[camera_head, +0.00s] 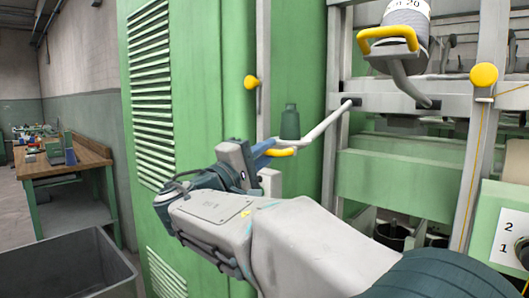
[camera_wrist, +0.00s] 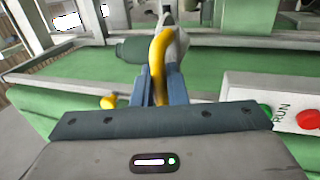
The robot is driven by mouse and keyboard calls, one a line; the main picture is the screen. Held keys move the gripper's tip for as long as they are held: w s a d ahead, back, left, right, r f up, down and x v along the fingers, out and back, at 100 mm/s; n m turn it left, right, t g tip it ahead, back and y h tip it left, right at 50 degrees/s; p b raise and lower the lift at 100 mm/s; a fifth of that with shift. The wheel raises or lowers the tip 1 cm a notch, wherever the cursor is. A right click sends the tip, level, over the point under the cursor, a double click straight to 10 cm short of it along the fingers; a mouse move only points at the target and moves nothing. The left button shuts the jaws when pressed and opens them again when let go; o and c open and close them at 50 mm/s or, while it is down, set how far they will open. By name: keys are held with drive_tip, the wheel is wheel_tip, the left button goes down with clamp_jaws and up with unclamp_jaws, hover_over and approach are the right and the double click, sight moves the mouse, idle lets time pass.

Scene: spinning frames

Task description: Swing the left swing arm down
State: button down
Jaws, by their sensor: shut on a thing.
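The left swing arm (camera_head: 325,124) is a pale grey bent rod. It runs from its pivot on the frame down and left to my gripper (camera_head: 264,152) in the head view. Its yellow handle (camera_head: 284,152) sticks out just right of the blue fingers. In the wrist view the yellow handle (camera_wrist: 157,62) passes between the two blue fingers of my gripper (camera_wrist: 161,84), which are shut on it. The fingers hide part of the handle. A second swing arm (camera_head: 408,82) with a yellow handle (camera_head: 388,36) stands higher on the right, near a grey bobbin (camera_head: 408,14).
A dark green bobbin-like piece (camera_head: 290,122) is just behind the held arm. Yellow knobs (camera_head: 251,82) (camera_head: 484,75) sit on the frame posts. A panel with a red button (camera_wrist: 308,119) is at the right. A grey bin (camera_head: 70,262) and workbench (camera_head: 62,166) are at the left.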

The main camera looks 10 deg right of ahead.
drive_tip(key=shift+f, duration=0.15)
drive_tip(key=c, duration=1.8)
unclamp_jaws()
drive_tip(key=shift+d, duration=0.1)
drive_tip(key=b+v, duration=0.1)
drive_tip(key=v, duration=1.2)
drive_tip(key=shift+s+a+f, duration=0.1)
drive_tip(key=shift+s+a, duration=0.05)
drive_tip(key=shift+a, duration=0.2)
